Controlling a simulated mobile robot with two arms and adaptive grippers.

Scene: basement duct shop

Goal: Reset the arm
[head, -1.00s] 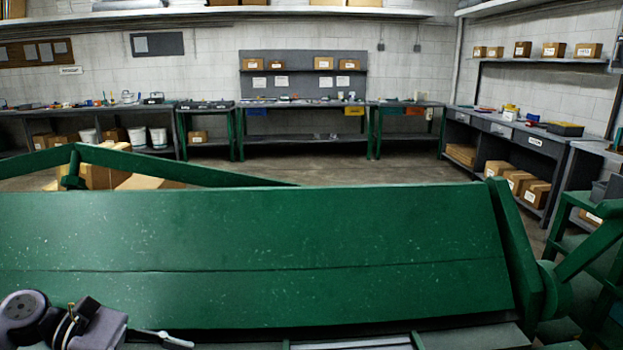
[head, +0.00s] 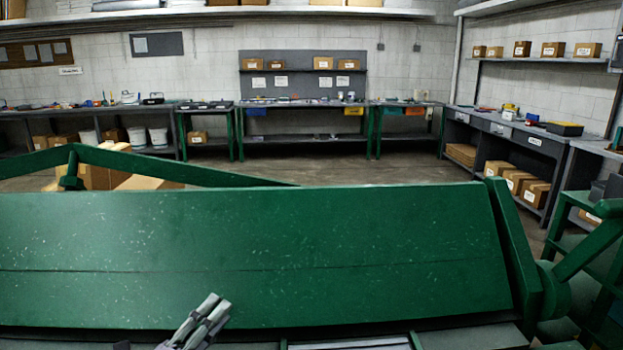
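My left gripper (head: 212,308) is at the bottom of the head view, left of the middle, in front of the lower edge of a large green metal machine (head: 250,250). Its two grey fingers point up and to the right. They lie close together with nothing visible between them, so it looks shut and empty. The rest of the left arm is mostly below the picture. My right gripper is not in view.
The green machine spans most of the foreground, with an end arm (head: 515,250) at its right. Cardboard boxes (head: 130,180) stand behind its left part. Open floor (head: 330,170) lies beyond, before the workbenches (head: 300,104) along the walls.

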